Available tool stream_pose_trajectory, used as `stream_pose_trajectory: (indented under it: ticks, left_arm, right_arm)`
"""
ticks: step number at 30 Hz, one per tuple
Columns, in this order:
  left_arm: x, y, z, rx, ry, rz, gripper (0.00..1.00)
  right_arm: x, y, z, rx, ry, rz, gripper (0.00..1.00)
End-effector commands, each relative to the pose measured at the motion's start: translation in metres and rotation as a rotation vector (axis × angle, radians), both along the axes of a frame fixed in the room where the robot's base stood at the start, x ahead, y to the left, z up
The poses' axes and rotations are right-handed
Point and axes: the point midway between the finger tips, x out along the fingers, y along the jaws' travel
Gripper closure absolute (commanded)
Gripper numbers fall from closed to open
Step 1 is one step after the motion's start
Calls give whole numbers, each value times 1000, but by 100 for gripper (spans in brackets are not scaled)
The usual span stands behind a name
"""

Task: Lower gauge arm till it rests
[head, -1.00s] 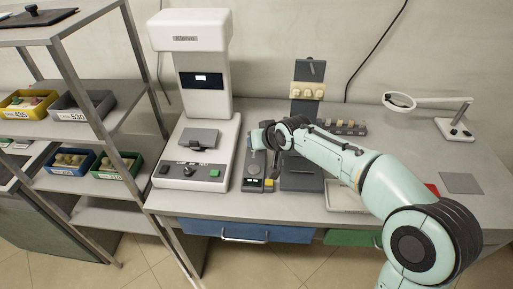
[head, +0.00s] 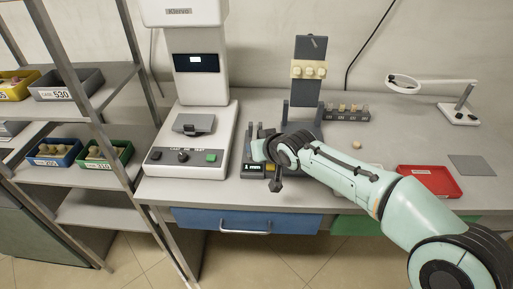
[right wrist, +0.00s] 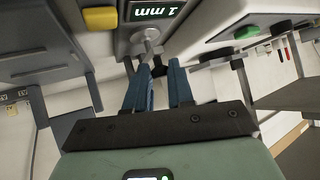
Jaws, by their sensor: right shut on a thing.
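The gauge (head: 249,169) is a small grey unit on the bench, beside the large white machine. In the right wrist view my blue fingers (right wrist: 157,82) are close together just in front of the gauge, below a silver round-ended part (right wrist: 147,40). They are shut on a small dark part, probably the gauge arm, mostly hidden between the fingertips. I cannot tell whether the arm touches anything below. My left gripper is not in view.
The white machine (head: 192,130) stands close left of the gauge. A dark upright stand (head: 309,52) with pale pieces is behind it to the right. A red tray (head: 430,182), a grey mat (head: 472,165) and a magnifier (head: 405,83) lie right. Shelves with bins are left.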

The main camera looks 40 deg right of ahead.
Motion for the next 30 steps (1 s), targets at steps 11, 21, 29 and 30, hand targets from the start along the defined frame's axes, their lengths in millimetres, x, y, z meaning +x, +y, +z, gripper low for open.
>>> stream_pose_trajectory:
  ticks: [11,21,29,30]
  left_arm:
    - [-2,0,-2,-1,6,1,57]
    - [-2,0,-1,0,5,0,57]
    - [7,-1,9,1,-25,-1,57]
    - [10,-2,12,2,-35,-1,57]
  right_arm:
    - [-2,6,-14,10,34,8,100]
    - [-2,3,-10,5,23,5,52]
    - [-19,5,8,3,18,5,52]
    - [-26,6,14,3,18,5,52]
